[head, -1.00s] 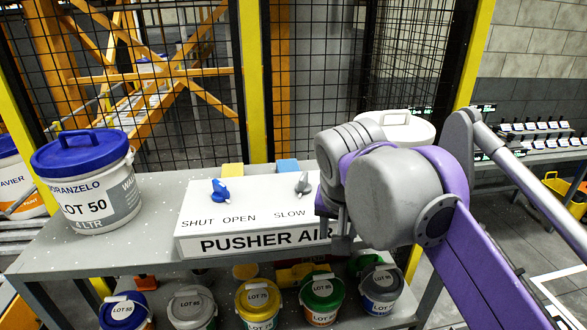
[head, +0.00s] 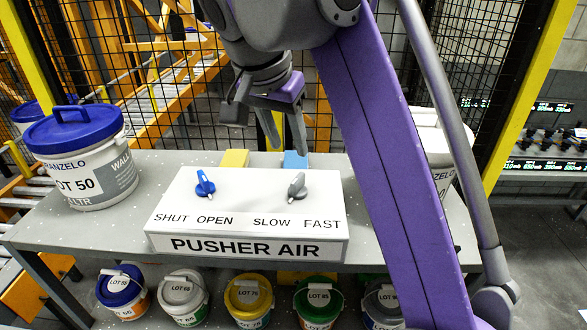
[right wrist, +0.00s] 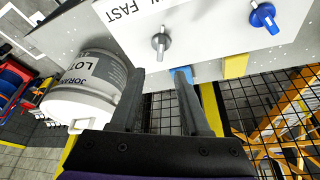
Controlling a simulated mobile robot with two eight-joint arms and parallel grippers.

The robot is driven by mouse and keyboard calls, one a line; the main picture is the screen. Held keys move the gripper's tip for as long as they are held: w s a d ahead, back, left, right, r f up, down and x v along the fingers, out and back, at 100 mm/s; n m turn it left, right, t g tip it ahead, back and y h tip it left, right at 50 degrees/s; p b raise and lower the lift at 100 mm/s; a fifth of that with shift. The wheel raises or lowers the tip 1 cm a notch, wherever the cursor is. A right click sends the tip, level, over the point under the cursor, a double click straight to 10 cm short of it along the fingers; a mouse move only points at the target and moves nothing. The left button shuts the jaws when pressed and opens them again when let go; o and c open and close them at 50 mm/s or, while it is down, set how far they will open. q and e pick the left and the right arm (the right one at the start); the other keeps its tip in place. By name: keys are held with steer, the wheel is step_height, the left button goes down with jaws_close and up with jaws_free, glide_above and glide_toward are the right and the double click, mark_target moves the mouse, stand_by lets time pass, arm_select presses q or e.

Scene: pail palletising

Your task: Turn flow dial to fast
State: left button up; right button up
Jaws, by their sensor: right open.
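The white PUSHER AIR box (head: 247,222) sits on the grey bench. Its grey flow dial (head: 297,187) stands above the SLOW and FAST labels, its handle slanting down and left, toward the SLOW side. The grey dial also shows in the right wrist view (right wrist: 160,42), just beyond the fingertips. The blue dial (head: 204,184) slants toward OPEN. My right gripper (head: 284,142) is open and empty, above and behind the grey dial, apart from it. Its two fingers (right wrist: 160,75) spread below the dial in the wrist view. My left gripper is not in view.
A white pail with a blue lid (head: 86,165) stands left on the bench; another white pail (right wrist: 88,85) stands right, partly behind my arm. Yellow (head: 234,158) and blue (head: 295,160) blocks sit behind the box. Several pails fill the shelf below. Mesh fencing is behind.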

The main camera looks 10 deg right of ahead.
mark_target(297, 178)
steer(key=b+x, duration=0.1)
steer(key=x, duration=0.2)
steer(key=b+x, duration=0.1)
steer(key=x, duration=0.2)
steer(key=b+x, duration=0.1)
steer(key=x, duration=0.2)
steer(key=shift+s+f, duration=0.2)
steer(key=shift+s, duration=0.1)
steer(key=shift+w+d+f, duration=0.1)
steer(key=shift+w+f, duration=0.35)
steer(key=shift+f, duration=0.2)
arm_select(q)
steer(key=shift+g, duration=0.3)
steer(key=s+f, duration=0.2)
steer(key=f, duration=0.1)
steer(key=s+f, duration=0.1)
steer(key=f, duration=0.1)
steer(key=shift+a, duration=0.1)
arm_select(e)
steer(key=shift+c, duration=0.3)
jaws_close()
